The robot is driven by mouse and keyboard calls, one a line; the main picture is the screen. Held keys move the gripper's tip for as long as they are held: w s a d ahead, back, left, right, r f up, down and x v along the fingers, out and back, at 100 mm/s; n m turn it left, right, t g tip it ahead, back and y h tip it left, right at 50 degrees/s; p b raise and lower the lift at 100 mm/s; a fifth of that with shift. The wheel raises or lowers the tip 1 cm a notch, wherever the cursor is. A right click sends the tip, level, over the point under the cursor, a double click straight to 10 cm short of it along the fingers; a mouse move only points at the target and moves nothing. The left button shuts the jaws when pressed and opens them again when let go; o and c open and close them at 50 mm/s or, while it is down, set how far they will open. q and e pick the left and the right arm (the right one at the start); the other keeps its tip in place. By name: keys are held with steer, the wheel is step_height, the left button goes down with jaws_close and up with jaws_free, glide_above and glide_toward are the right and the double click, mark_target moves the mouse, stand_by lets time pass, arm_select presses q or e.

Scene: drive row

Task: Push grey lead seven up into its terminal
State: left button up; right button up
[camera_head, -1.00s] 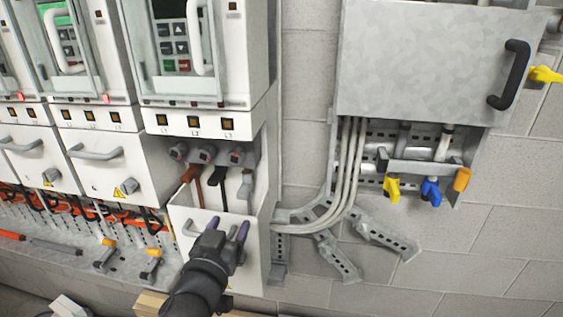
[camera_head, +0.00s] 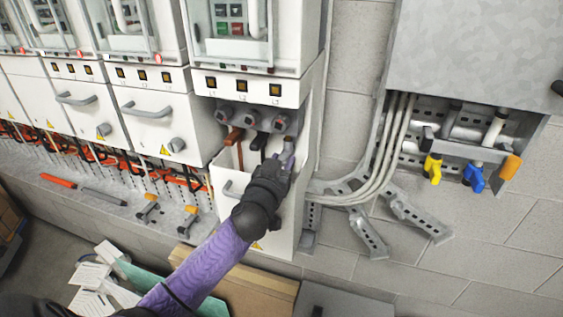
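An open compartment holds three dark terminals in a row under the labels L1, L2 and L3. A brown lead (camera_head: 235,136) and a black lead (camera_head: 259,141) rise to the left and middle terminals. The grey lead (camera_head: 289,143) shows only as a short piece below the right terminal (camera_head: 281,122); its lower part is hidden by my gripper. My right gripper is out of view.
The open compartment's white front panel (camera_head: 229,190) with a handle stands below and left of my gripper. Grey cables (camera_head: 385,150) run down the wall to the right. A metal box (camera_head: 470,55) with yellow, blue and orange handles is farther right. Cardboard (camera_head: 245,285) lies below.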

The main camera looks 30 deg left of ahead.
arm_select(q)
jaws_close()
stand_by(1.1)
